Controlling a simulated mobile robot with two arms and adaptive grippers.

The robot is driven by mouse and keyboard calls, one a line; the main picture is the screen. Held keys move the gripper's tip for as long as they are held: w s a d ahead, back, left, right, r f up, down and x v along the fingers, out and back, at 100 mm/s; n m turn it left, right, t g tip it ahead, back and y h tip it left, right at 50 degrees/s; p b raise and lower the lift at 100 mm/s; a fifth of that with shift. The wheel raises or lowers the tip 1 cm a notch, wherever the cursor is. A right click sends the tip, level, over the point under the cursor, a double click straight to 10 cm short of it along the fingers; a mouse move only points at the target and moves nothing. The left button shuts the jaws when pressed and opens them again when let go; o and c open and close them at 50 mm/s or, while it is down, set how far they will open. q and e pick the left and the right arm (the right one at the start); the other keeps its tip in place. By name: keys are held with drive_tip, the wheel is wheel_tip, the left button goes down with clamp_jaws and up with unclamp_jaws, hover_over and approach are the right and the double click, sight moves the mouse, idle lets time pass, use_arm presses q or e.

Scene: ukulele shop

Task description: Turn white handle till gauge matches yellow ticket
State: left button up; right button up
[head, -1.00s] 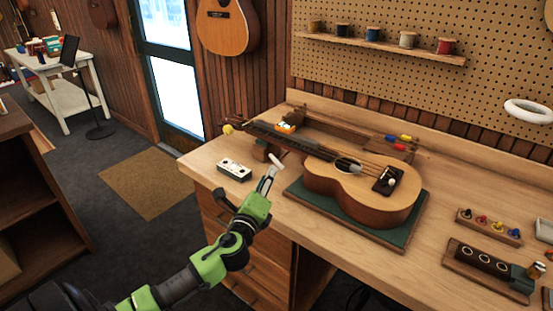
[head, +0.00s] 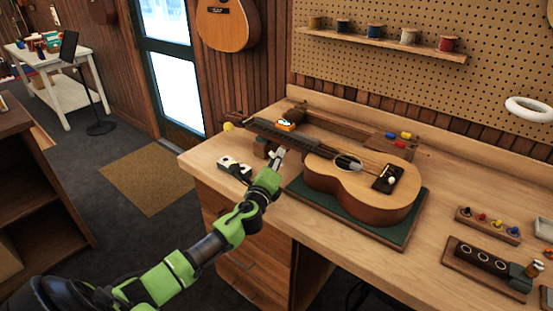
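My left gripper (head: 277,158) reaches to the headstock side of the ukulele-like instrument (head: 365,185), beside its neck. A small pale piece, perhaps the white handle (head: 271,154), shows at its fingertips. Whether the fingers are closed on it is too small to tell. A small orange device with a bright face (head: 286,124), possibly the gauge, sits by the neck above the gripper. Its reading is not legible. I cannot make out a yellow ticket for certain. My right gripper is out of view.
A white box with dark spots (head: 235,167) lies left of the gripper, partly close to my arm. The instrument rests on a green mat (head: 400,232) on the wooden bench (head: 390,265). A rack of coloured pegs (head: 488,225) and a dark-holed block (head: 487,265) stand at right.

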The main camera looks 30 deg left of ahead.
use_arm(q)
clamp_jaws()
drive_tip(key=shift+r+p, duration=0.2)
drive_tip(key=shift+p, duration=0.3)
drive_tip(key=shift+n+g+p, duration=0.3)
drive_tip(key=shift+n+p, duration=0.3)
drive_tip(key=shift+n, duration=0.1)
drive_tip(key=shift+f, duration=0.2)
drive_tip(key=o, duration=0.5)
unclamp_jaws()
